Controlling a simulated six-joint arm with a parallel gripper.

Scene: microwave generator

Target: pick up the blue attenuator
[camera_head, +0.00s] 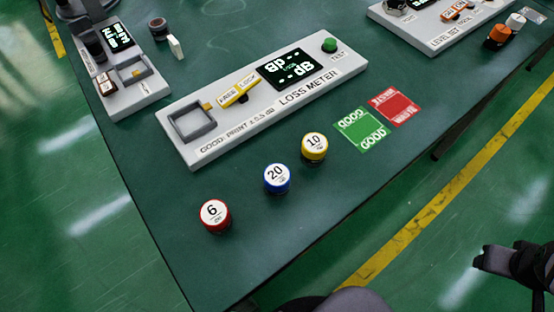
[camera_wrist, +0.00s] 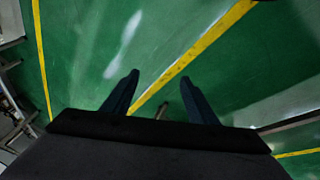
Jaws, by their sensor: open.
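The blue attenuator (camera_head: 277,179) stands upright on the green table (camera_head: 320,212), with a white top marked 20. It is between the red attenuator (camera_head: 215,216), marked 6, and the yellow attenuator (camera_head: 314,148), marked 10. In the wrist view my gripper (camera_wrist: 160,88) is open and empty, with its two dark fingers apart over the floor. In the head view a dark part of my arm shows at the lower right, off the table and well away from the blue attenuator.
The loss meter (camera_head: 262,98) with its empty square socket lies behind the attenuators. A green GOOD card (camera_head: 361,131) and a red card (camera_head: 393,107) lie to the right. Other devices stand at the upper left (camera_head: 135,97) and upper right (camera_head: 428,30). The table's front is clear.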

